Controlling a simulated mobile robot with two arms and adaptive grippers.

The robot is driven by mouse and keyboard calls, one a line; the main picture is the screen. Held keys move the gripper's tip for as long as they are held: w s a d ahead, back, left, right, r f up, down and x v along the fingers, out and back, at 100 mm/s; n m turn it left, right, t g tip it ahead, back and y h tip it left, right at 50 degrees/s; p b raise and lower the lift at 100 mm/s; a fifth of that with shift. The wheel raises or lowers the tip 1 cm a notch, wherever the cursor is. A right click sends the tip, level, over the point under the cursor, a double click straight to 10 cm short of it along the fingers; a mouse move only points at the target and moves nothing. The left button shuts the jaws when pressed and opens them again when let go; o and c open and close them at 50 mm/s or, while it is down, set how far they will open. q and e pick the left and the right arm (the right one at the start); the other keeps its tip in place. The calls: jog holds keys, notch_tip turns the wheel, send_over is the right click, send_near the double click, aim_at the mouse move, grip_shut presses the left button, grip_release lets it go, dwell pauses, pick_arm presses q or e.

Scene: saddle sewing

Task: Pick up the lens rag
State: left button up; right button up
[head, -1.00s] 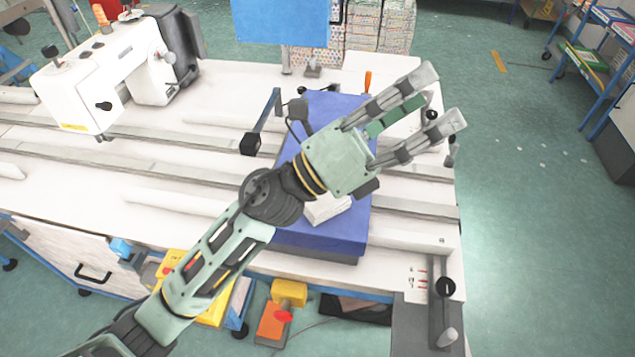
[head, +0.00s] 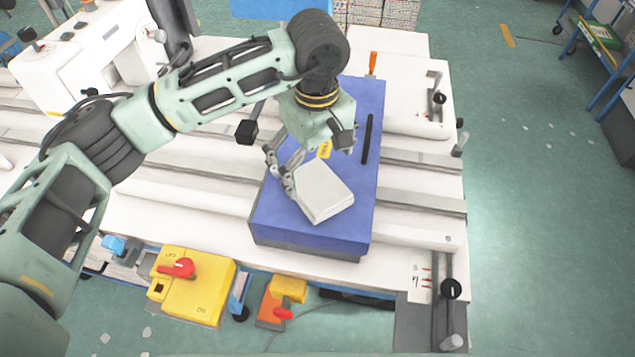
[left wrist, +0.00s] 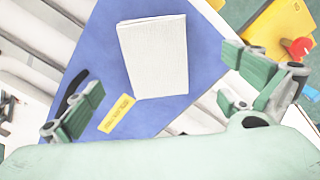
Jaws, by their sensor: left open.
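The lens rag, a white folded cloth (head: 323,190), lies flat on a blue platform (head: 290,225) on the white workbench. My left gripper (head: 281,172) is open and points down over the platform, at the rag's left and far side in the head view. In the left wrist view the rag (left wrist: 155,55) shows whole beyond the open fingers (left wrist: 168,92), with nothing between them. The rag appears apart from the fingers, though one finger overlaps its edge in the head view. My right gripper is not in view.
A black pen-like rod (head: 367,140) and a yellow label (head: 324,149) are on the platform. An orange-handled tool (head: 372,62) is behind it. A white sewing machine (head: 85,50) stands at the far left. A yellow switch box (head: 195,285) is at the front edge.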

aim_at(319, 186)
pick_arm(q)
jog(key=shift+s+d+f+p, duration=0.15)
jog(key=shift+f+p, duration=0.3)
jog(key=shift+f, duration=0.45)
jog(key=f+p, duration=0.2)
jog(key=f, duration=0.2)
jog(key=shift+w+d+f+p, duration=0.1)
jog(key=shift+w+d+p, duration=0.05)
jog(key=shift+w+p, duration=0.2)
jog(key=shift+f, duration=0.5)
jog(key=c, duration=1.3)
jog(key=shift+c, duration=0.2)
